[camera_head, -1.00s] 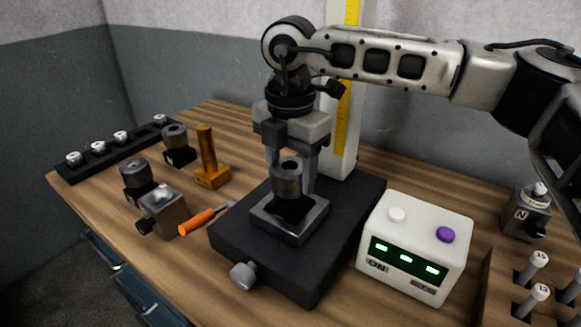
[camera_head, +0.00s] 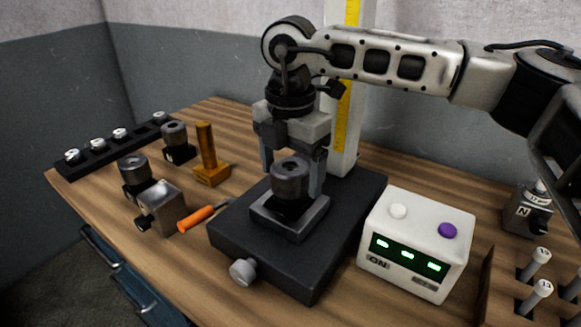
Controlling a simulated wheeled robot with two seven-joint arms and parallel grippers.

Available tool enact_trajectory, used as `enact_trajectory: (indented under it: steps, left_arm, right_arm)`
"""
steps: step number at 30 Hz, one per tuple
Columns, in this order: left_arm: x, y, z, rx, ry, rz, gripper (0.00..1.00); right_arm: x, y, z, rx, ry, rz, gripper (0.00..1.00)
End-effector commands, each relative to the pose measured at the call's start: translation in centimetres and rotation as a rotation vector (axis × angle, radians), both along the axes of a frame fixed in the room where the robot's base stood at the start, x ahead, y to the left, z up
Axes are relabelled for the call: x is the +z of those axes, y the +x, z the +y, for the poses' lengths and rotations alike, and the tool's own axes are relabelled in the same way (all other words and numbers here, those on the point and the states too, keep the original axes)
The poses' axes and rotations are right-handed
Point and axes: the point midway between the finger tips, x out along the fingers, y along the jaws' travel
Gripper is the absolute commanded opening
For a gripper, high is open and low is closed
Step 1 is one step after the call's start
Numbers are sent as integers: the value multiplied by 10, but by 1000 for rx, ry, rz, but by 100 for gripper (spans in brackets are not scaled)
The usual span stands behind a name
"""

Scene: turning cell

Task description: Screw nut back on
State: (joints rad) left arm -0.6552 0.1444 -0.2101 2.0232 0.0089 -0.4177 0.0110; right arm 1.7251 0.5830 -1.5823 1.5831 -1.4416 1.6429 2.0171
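A dark grey cylindrical nut (camera_head: 290,174) with a hole in its top sits upright on the black holder in the square metal fixture (camera_head: 312,222) on the black base. My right gripper (camera_head: 292,181) points down over it from above. Its two fingers stand apart on either side of the nut, with a visible gap, and it is open. The lower contact between nut and holder is partly hidden. My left gripper is not in view.
A white box (camera_head: 415,240) with green displays and a purple button stands right of the base. Left are a brass-coloured stand (camera_head: 208,160), an orange-handled tool (camera_head: 197,219), a metal block (camera_head: 162,206) and dark holders (camera_head: 136,172). A white column rises behind.

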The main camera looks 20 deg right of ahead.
Motion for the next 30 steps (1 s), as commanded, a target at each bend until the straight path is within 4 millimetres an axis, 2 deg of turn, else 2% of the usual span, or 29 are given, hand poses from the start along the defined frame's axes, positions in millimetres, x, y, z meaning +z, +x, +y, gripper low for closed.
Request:
enact_trajectory:
  steps: [8, 11, 16, 24, 30]
  left_arm:
    - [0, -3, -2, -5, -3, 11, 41]
    - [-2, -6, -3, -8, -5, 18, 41]
    - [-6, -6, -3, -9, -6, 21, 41]
    - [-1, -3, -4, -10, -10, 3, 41]
    - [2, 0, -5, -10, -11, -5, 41]
  right_arm:
    - [2, 0, 0, 0, 1, -1, 81]
    - [20, 1, 0, -1, 1, -4, 81]
    - [61, 1, 1, 0, 2, -5, 81]
    - [125, 0, 1, -1, 1, -4, 81]
    - [152, 0, 1, 1, 1, -1, 81]
